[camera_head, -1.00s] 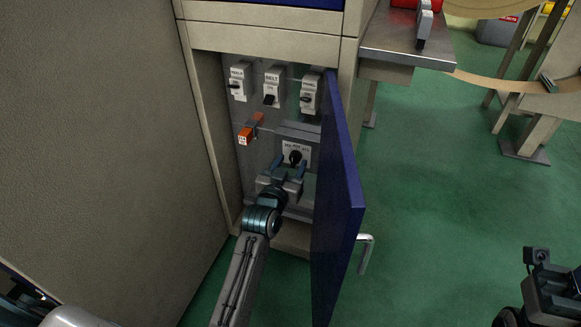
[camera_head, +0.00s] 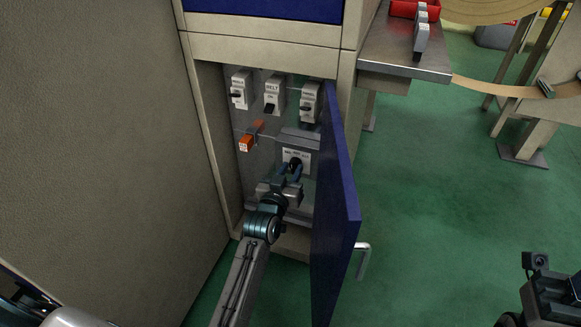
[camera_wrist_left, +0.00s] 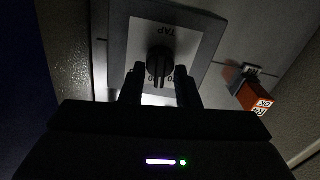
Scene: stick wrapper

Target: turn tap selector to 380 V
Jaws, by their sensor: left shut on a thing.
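The tap selector is a black round knob on a pale label plate low inside the open cabinet; the knob (camera_head: 295,163) shows just beyond my left gripper (camera_head: 290,172). In the left wrist view the knob (camera_wrist_left: 160,62) lies between the two dark fingertips (camera_wrist_left: 160,85), and my left gripper is shut on it. The label reads TAP, upside down in that view. The fingers and knob hide most of its voltage marks, so I cannot read the setting. My right gripper (camera_head: 551,292) is partly in view at the lower right, its jaws unclear.
The blue cabinet door (camera_head: 338,205) stands open close to the right of my left arm. Several switches, including one marked BELT (camera_head: 272,95), sit above. An orange tagged piece (camera_head: 250,138) is at the left of the selector.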

